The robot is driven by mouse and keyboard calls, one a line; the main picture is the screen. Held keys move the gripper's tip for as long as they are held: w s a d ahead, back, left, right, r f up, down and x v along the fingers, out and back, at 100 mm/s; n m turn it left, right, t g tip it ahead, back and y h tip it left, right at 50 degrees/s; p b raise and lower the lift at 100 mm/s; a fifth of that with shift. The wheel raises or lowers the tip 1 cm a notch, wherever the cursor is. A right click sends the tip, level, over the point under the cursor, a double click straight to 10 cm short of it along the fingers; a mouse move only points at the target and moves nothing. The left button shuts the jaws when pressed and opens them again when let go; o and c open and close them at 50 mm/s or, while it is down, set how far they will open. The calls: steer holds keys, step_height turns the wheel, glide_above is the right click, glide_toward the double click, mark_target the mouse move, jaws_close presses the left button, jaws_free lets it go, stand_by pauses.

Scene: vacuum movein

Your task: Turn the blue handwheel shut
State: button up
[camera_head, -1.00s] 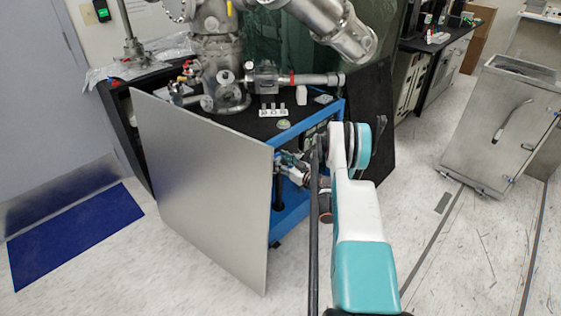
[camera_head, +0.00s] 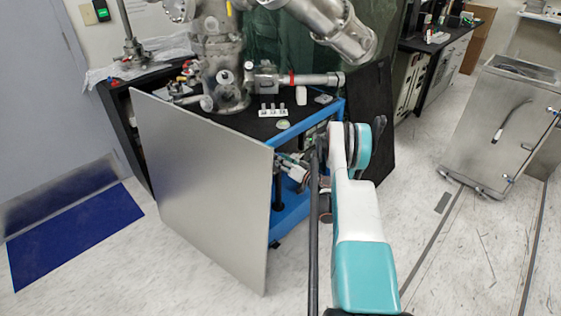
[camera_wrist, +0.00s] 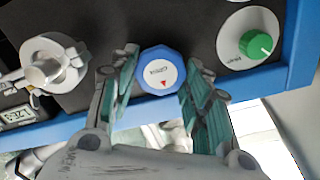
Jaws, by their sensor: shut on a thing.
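The blue handwheel (camera_wrist: 158,75) has a white round face with dark lettering and a small red arrow mark near its lower edge. It sits on a dark panel in the middle of the wrist view. My gripper (camera_wrist: 161,62) has one green-padded finger on each side of the wheel and is shut on its rim. In the head view my gripper (camera_head: 290,168) is at the open side of the blue-framed cart, partly hidden by the metal panel and my arm. The wheel cannot be made out there.
A green knob (camera_wrist: 256,44) on a white dial is to the right of the wheel. A pale round fitting (camera_wrist: 52,65) is to the left. A blue frame bar (camera_wrist: 272,82) runs below. A large metal panel (camera_head: 205,185) stands left of my gripper.

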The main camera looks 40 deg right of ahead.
stand_by(0.3)
steer(key=o, duration=1.1)
steer(key=shift+c, duration=0.2)
step_height(320, 180, up, 10)
steer(key=shift+r, duration=0.1)
